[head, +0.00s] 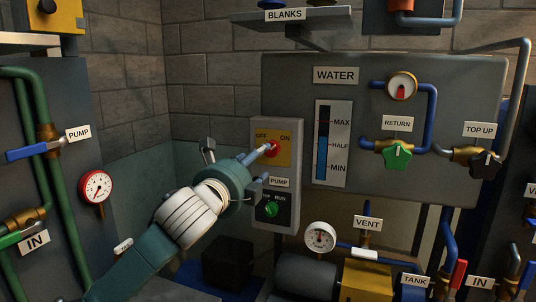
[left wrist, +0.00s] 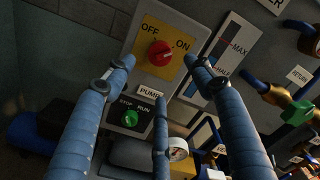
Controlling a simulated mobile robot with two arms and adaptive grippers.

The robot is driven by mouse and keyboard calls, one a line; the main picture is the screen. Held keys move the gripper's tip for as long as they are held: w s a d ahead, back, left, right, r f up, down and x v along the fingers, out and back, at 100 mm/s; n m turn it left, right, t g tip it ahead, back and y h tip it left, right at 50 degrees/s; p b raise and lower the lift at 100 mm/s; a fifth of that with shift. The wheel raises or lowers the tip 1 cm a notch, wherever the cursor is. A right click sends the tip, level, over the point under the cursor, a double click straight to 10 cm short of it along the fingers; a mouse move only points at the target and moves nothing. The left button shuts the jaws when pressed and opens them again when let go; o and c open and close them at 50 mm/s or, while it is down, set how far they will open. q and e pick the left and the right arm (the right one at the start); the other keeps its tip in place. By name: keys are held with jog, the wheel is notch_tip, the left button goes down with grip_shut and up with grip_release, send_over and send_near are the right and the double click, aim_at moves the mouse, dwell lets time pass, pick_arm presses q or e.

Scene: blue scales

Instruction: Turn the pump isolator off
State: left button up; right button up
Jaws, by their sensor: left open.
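The pump isolator is a red rotary knob (head: 272,148) on a yellow plate (head: 285,158) marked OFF at left and ON at right, on a grey box above a PUMP label. In the left wrist view the red knob (left wrist: 160,54) shows ahead, between and beyond the fingers. I cannot clearly tell which mark it points to. My right gripper is not in view.
A green STOP/RUN knob (head: 271,209) sits below on the same box. The WATER panel (head: 380,75) is to the right with a green return valve (head: 397,156) and gauge. A VENT gauge (head: 320,237) and pipes stand below right. Green pipes and a red gauge (head: 97,187) are at left.

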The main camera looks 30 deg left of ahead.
aim_at(269, 151)
pick_arm(q)
jog(key=x, duration=0.9)
jog(key=shift+w+f, duration=0.1)
jog(key=shift+w, duration=0.1)
jog(key=shift+c, duration=0.5)
jog(key=c, duration=1)
